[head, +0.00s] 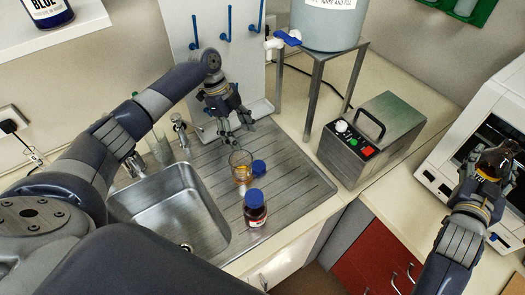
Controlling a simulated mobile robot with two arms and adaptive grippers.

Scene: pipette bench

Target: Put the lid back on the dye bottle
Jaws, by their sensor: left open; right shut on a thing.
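A loose blue lid (259,168) lies on the steel draining board beside a glass beaker (240,168) with some amber in it. A brown bottle (255,214) with a white and red label stands upright nearby, with a blue cap (254,197) on it. My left gripper (243,124) is open and empty above the far part of the draining board, behind the lid and beaker. My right gripper (492,164) is at the far right, shut on a dark brown glassy thing (497,156), perhaps an open bottle; my fingers partly hide it.
The sink (170,210) is left of the draining board (290,180), with taps behind it. A peg board (215,50) and a water tank on a metal stand (340,62) are behind. A grey control box (372,140) stands right. A white machine (470,125) is behind my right gripper.

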